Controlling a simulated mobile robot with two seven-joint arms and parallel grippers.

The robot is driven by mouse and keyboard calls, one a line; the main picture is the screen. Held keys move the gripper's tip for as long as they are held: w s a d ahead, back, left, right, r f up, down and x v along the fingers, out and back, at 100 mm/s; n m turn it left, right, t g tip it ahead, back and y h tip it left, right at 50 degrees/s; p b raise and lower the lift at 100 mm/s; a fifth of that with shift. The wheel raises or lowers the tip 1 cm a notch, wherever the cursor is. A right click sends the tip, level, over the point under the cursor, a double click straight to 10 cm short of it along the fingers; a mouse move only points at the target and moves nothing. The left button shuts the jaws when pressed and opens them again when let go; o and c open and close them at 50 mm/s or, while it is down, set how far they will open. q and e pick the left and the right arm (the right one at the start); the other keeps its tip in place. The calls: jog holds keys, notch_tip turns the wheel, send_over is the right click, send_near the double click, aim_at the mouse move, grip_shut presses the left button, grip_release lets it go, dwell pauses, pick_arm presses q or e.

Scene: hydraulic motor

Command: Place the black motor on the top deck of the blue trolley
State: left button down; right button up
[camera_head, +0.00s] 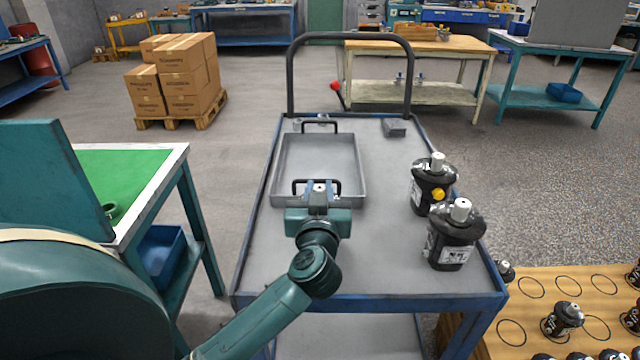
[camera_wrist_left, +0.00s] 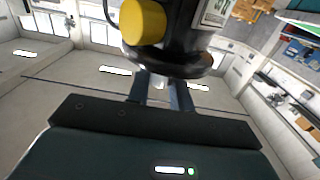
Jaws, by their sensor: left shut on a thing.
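The blue trolley (camera_head: 262,235) has a grey top deck and stands in the middle of the head view. A black motor with a yellow plug (camera_head: 423,180) and another black motor (camera_head: 465,230) stand upright on its right side. My left gripper (camera_head: 318,190) is over the near end of the grey tray in the head view. In the left wrist view its fingers (camera_wrist_left: 160,92) are shut at the pale shaft of a black motor with a yellow plug (camera_wrist_left: 185,35). The head view does not clearly show that held motor. My right gripper is not in view.
The grey tray (camera_head: 276,170) with two black handles takes up the deck's left middle. A small grey block (camera_head: 394,128) lies at the far right. A wooden board (camera_head: 520,330) with several motors is at lower right. A green-topped table (camera_head: 150,170) stands left.

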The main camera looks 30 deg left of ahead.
pick_arm(q)
notch_tip(320, 180, down, 3)
jog(key=shift+r+b, duration=0.1)
jog(key=shift+b, duration=0.45)
jog(key=shift+r, duration=0.1)
jog(key=c, duration=1.6)
grip_release()
jog(key=shift+f, duration=0.4)
jog(key=o, duration=0.4)
jog(key=shift+c, duration=0.2)
jog(key=shift+r, duration=0.15)
